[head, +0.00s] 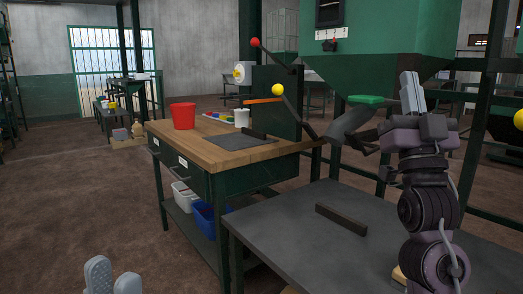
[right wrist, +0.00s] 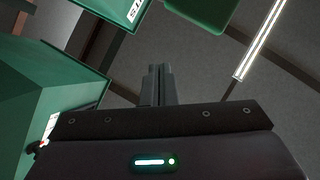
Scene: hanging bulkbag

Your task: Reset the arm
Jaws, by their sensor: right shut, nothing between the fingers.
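My right arm stands raised at the right of the head view, with its right gripper (head: 409,92) pointing up, shut and empty. The same gripper shows in the right wrist view (right wrist: 157,84), its fingers together against the grey ceiling. My left gripper (head: 113,277) shows only its fingertips at the bottom left edge of the head view. The rest of the left arm is out of view.
A grey table (head: 285,235) with a dark bar (head: 341,219) is in front. Behind it stands a wooden-topped workbench (head: 190,148) with a red bucket (head: 183,116). A green hopper (head: 385,65) hangs behind my right arm. Open floor (head: 70,200) lies left.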

